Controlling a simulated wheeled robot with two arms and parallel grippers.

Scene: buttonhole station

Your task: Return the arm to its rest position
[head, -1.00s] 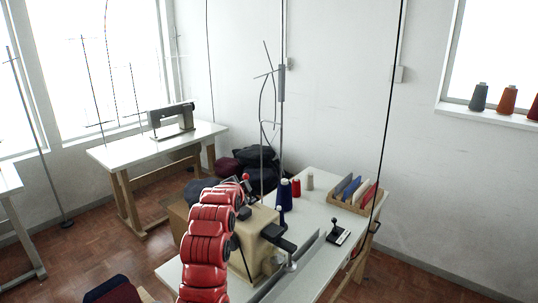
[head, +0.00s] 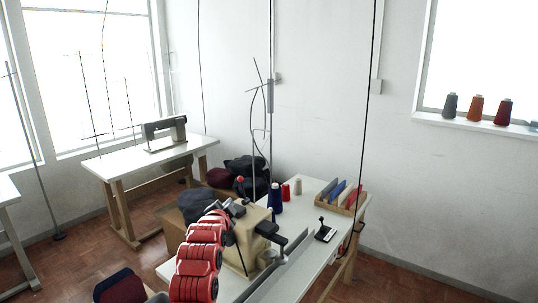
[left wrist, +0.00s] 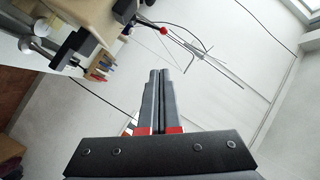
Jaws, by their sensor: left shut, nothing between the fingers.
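My left arm, red and segmented, rises from the bottom of the head view beside the beige buttonhole machine (head: 257,222). My left gripper (head: 232,207) is at the arm's far end, small and partly hidden, in front of the machine's upper left part in the picture. In the left wrist view the two grey fingers of my left gripper (left wrist: 160,74) lie together, shut and empty. The machine (left wrist: 75,20) shows there at the upper left, apart from the fingertips. My right gripper is in neither view.
The white machine table (head: 310,240) holds a blue thread cone (head: 275,198), smaller spools, a box of coloured folders (head: 345,196) and a small black joystick-like device (head: 323,231). A thread stand (head: 270,110) rises behind.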

